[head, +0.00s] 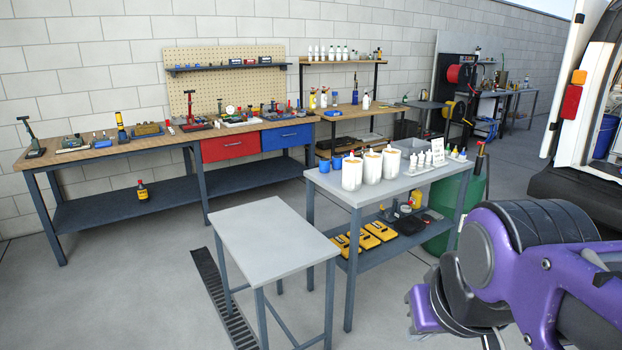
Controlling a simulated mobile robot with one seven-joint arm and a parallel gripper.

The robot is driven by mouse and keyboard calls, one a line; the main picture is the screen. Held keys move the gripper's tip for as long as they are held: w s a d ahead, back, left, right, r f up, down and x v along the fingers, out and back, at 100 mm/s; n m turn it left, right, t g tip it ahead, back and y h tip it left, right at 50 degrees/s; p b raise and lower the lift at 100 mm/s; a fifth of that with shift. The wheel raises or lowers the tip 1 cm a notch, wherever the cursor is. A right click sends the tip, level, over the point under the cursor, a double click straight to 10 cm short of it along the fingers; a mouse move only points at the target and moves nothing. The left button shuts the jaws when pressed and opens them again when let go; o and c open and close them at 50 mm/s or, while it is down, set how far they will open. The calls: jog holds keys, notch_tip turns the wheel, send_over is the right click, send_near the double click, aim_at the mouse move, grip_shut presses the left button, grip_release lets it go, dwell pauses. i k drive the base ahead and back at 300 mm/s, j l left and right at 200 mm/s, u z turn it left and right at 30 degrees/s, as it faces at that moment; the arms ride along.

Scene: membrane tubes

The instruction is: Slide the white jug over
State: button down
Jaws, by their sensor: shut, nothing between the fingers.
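Three white jug-like containers with pointed tops stand upright in a row on the grey table: a left one (351,173), a middle one (372,167) and a right one (391,162). I cannot tell which of them is the white jug. My purple and grey arm is folded at the lower right, in front of the table's right side and apart from the containers. The fingers of my gripper do not show.
The grey table (349,193) also holds blue cups (337,162) at the left and small white bottles (421,159) with a sign at the right. A lower, bare grey table (270,238) stands in front. A green tank (468,205) stands at the right.

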aim_at(365, 100)
jog(key=i+j+u, duration=0.25)
jog(key=j, duration=0.15)
jog(key=j+u, duration=0.3)
jog(key=i+j+u, duration=0.25)
jog(key=j, duration=0.15)
jog(key=i+j+u, duration=0.8)
jog(key=i, duration=0.3)
jog(key=i+j+z, duration=0.1)
jog(key=i+z, duration=0.35)
jog(key=i, duration=0.6)
jog(key=i+j+z, duration=0.15)
jog(key=i, duration=2.2)
jog(key=i+z, duration=0.35)
jog(key=i, duration=0.15)
jog(key=i+j+z, duration=0.1)
jog(key=i+z, duration=0.5)
jog(key=z, duration=0.2)
jog(key=i+z, duration=0.2)
jog(key=z, duration=0.2)
jog(key=i+z, duration=0.2)
jog(key=z, duration=0.15)
